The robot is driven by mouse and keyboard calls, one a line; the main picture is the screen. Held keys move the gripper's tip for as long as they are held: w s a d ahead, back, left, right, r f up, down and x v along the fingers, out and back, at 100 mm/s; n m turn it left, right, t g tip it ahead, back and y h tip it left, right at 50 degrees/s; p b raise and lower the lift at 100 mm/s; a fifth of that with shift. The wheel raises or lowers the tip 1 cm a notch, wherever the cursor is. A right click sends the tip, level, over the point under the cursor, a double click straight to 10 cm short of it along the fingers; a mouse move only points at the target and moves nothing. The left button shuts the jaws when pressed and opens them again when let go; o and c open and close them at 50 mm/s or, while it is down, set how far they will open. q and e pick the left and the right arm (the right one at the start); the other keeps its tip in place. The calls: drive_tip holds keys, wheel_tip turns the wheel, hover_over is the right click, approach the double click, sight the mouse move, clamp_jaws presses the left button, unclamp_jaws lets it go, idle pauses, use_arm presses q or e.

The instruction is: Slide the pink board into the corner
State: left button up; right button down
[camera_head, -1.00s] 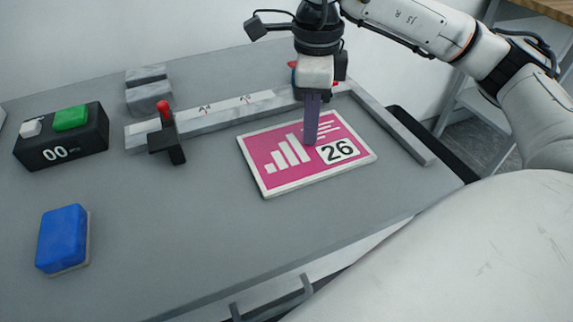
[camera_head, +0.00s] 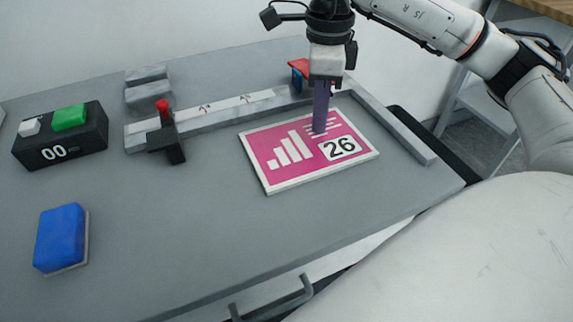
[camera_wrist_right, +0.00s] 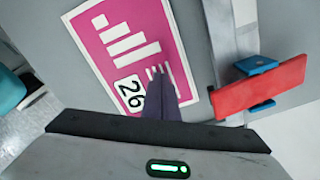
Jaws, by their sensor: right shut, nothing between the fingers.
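The pink board (camera_head: 285,165), with a white border, a white bar pattern and the number 26, lies flat on the grey table. Its far edge is close to the long metal rail (camera_head: 225,112); its right edge is a little apart from the side rail (camera_head: 390,127). My right gripper (camera_head: 320,129) is shut and empty, its fingertips pointing down at the board's upper right part. In the right wrist view the board (camera_wrist_right: 120,45) shows beside the shut fingers (camera_wrist_right: 160,85); contact cannot be told for sure. My left gripper is not in view.
A black stop with a red knob (camera_head: 167,140) sits on the rail's left part. A red and blue piece (camera_wrist_right: 260,88) is at the rail near the corner. A black box with a green button (camera_head: 60,138), a blue block (camera_head: 62,238) and grey blocks (camera_head: 147,90) stand left. The front middle is clear.

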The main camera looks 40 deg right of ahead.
sight(330, 118)
drive_tip(key=shift+d+f, duration=0.15)
drive_tip(key=shift+d, duration=0.2)
drive_tip(key=shift+w+d, duration=0.35)
drive_tip(key=shift+d, duration=0.55)
drive_tip(key=shift+w+d+r, duration=0.1)
drive_tip(key=shift+w+d, duration=0.1)
drive_tip(key=shift+d, duration=0.25)
drive_tip(key=shift+w+d+r, duration=0.1)
drive_tip(key=shift+w+d, duration=0.05)
drive_tip(key=shift+d, duration=0.3)
drive_tip(key=shift+p, duration=0.3)
